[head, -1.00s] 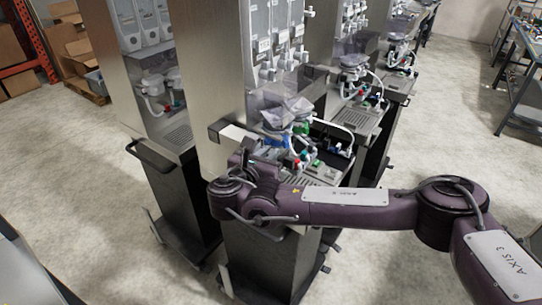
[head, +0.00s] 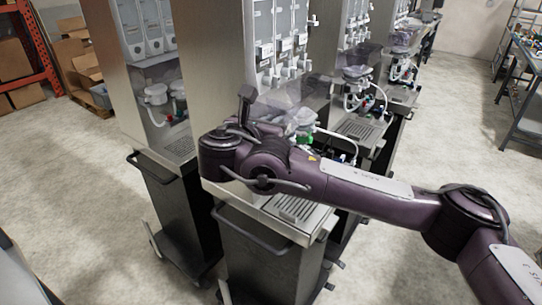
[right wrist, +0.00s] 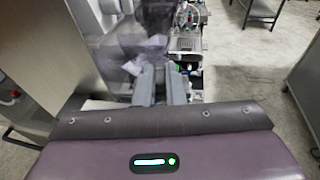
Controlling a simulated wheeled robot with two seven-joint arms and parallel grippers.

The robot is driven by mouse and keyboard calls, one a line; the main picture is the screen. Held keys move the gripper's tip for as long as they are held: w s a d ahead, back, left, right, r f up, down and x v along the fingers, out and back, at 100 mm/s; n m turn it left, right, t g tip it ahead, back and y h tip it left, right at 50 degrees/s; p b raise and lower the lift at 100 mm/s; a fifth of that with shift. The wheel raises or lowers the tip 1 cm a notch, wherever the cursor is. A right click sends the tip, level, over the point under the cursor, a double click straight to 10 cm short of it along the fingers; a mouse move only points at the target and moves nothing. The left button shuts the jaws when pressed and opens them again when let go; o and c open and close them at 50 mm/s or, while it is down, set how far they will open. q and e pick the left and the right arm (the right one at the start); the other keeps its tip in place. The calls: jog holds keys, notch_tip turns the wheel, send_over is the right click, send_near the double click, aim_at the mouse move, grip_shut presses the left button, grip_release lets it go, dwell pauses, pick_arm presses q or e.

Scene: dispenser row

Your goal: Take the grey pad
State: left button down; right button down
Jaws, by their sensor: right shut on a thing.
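My right gripper (right wrist: 161,82) shows in the right wrist view, its two grey fingers pointing away from the purple wrist. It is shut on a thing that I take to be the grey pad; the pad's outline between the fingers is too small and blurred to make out. In the head view my right wrist hides most of the gripper. The wrist is in front of the bay of the nearest middle dispenser (head: 212,70). My left gripper is not in view.
A translucent bag or cover (head: 285,104) and tubing fill the bay behind my wrist. A slotted drip tray (head: 295,208) lies below my forearm. Another dispenser (head: 115,75) stands close on the left. Open floor (head: 450,170) lies to the right.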

notch_tip(320, 180, up, 13)
jog(key=p, duration=0.1)
dwell(0.7)
